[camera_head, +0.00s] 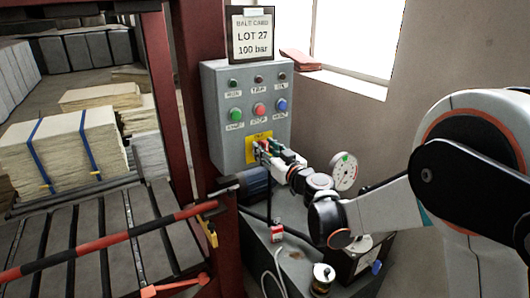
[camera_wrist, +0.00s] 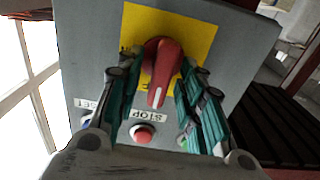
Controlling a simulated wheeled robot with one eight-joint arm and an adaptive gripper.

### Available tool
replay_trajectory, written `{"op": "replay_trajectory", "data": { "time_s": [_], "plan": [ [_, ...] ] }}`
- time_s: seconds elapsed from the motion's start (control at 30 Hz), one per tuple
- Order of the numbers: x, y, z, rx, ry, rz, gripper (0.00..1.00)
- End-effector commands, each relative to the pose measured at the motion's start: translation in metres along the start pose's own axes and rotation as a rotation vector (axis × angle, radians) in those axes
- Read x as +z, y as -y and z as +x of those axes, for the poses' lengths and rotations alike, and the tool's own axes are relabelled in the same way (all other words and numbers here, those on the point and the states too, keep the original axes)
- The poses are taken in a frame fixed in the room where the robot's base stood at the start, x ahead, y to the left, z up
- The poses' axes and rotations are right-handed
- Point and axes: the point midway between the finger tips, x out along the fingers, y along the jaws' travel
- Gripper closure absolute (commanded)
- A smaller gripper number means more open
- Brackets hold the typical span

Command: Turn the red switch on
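The red switch (camera_wrist: 163,70) is a rotary knob with a white line, mounted on a yellow plate (camera_wrist: 196,34). In the wrist view its handle points toward the bottom of the picture, tilted very slightly. My gripper (camera_wrist: 157,84) is open, with one green-padded finger on each side of the knob. I see gaps between the fingers and the knob. In the head view my gripper (camera_head: 272,149) reaches the yellow plate (camera_head: 251,153) low on the grey control box (camera_head: 226,100) and hides most of the switch.
Green, red and blue buttons (camera_head: 259,110) sit above the switch on the box. A red post (camera_head: 200,40) stands left of it, with a striped bar (camera_head: 110,242) lower left. A gauge (camera_head: 344,171) and a can (camera_head: 322,279) are near my arm.

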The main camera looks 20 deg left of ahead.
Motion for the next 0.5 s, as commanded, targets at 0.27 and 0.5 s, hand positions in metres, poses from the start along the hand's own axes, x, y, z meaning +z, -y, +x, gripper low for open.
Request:
{"op": "replay_trajectory", "data": {
  "time_s": [0.27, 0.5],
  "plan": [
    [-0.0002, -0.0001, 0.0061, 0.001, 0.0, 0.0, 0.65],
    [-0.0002, -0.0002, 0.0058, 0.001, 0.0, 0.0, 0.94]
  ]
}}
